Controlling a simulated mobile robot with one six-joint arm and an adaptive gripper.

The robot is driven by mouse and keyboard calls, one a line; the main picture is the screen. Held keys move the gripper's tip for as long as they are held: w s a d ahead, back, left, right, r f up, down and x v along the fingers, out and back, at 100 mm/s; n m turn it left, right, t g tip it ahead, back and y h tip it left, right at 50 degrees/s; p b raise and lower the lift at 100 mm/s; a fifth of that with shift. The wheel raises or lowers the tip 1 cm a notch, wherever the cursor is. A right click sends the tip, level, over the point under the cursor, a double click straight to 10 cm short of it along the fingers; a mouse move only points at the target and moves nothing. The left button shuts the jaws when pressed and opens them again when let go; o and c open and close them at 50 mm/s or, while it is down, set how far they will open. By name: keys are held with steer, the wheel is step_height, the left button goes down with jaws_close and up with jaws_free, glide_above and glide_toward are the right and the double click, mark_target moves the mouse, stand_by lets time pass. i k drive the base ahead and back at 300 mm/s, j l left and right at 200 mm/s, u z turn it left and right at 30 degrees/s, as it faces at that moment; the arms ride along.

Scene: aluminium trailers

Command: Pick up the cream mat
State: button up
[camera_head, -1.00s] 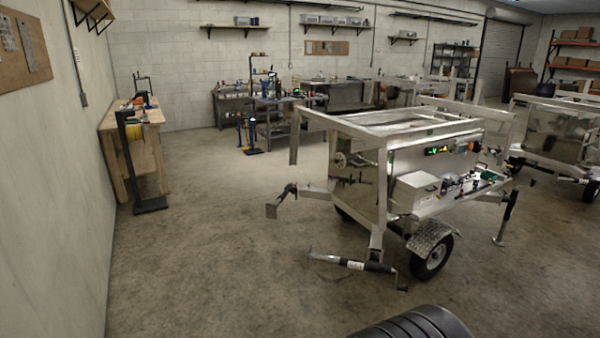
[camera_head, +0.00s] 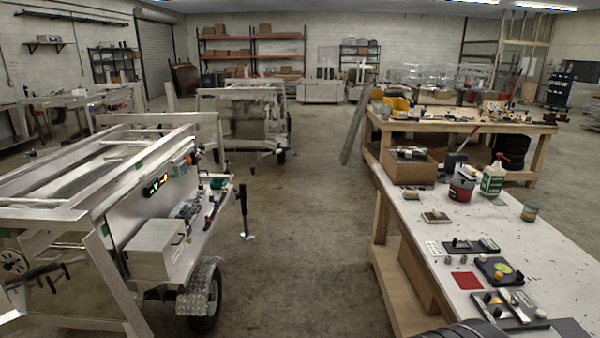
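I cannot make out a cream mat for certain. A small pale, off-white flat piece with dark marks (camera_head: 433,248) lies on the white-topped workbench (camera_head: 405,232) at the right; it may be the cream mat. A flat red square (camera_head: 466,281) lies nearer on the same bench. A tan flat piece with a small dark thing on it (camera_head: 436,217) lies farther back. My gripper is not in view; only a dark ribbed part of my own body shows at the bottom edge.
The bench also holds dark trays with small parts (camera_head: 497,270), a cardboard box (camera_head: 408,165), a red bucket (camera_head: 462,184) and a white-green bottle (camera_head: 493,177). An aluminium trailer (camera_head: 145,215) stands at the left. Clear concrete floor runs between trailer and bench.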

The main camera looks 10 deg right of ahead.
mark_target(435, 216)
steer(key=i+z, duration=0.5)
steer(key=i, duration=1.5)
steer(key=i+z, duration=0.5)
steer(key=i+j+z, duration=0.15)
steer(key=i+z, duration=0.35)
steer(key=i+j+z, duration=0.45)
steer(key=i+l+z, duration=0.1)
steer(key=z, duration=0.35)
steer(key=i+z, duration=0.3)
steer(key=z, duration=0.2)
